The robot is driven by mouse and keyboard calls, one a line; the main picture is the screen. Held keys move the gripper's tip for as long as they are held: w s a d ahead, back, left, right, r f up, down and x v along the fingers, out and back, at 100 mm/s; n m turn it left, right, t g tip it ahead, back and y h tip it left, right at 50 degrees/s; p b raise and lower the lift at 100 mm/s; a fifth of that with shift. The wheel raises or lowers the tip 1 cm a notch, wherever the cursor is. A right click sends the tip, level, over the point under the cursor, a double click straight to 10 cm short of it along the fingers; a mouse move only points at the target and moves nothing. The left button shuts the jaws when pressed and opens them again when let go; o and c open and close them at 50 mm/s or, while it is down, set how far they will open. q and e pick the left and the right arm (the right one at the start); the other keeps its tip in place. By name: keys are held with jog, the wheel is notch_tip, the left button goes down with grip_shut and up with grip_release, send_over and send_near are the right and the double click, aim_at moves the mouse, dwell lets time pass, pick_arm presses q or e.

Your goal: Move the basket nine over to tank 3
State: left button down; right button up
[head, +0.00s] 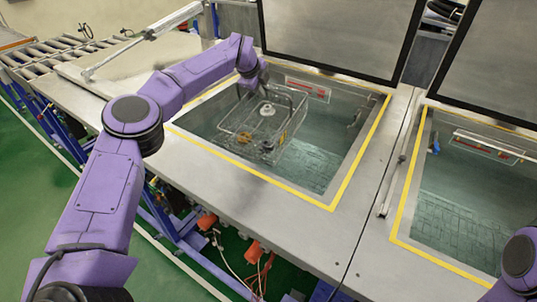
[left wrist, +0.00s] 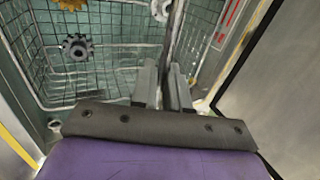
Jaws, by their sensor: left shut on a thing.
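A wire basket (head: 247,106) is at the opening of the middle tank (head: 334,203), towards its far left part. It holds a white part, a yellowish gear and a dark gear. My left gripper (head: 262,84) reaches over the tank's far left side and is shut on the basket's raised wire handle. In the left wrist view the two fingers (left wrist: 164,88) close around the handle bar (left wrist: 178,40), with the basket mesh (left wrist: 112,40) beyond. I cannot tell how deep the basket sits. No tank number is readable. My right gripper is out of view.
Another yellow-edged tank (head: 400,226) with liquid lies to the right, past a metal divider (head: 378,190). Raised lids (head: 335,35) stand behind both tanks. A roller conveyor (head: 45,55) is at the far left. The middle tank's right part is free.

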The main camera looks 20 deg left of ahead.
pick_arm(q)
notch_tip(320, 180, up, 11)
jog(key=p, duration=0.6)
jog(key=shift+f, duration=0.2)
dwell(4.7)
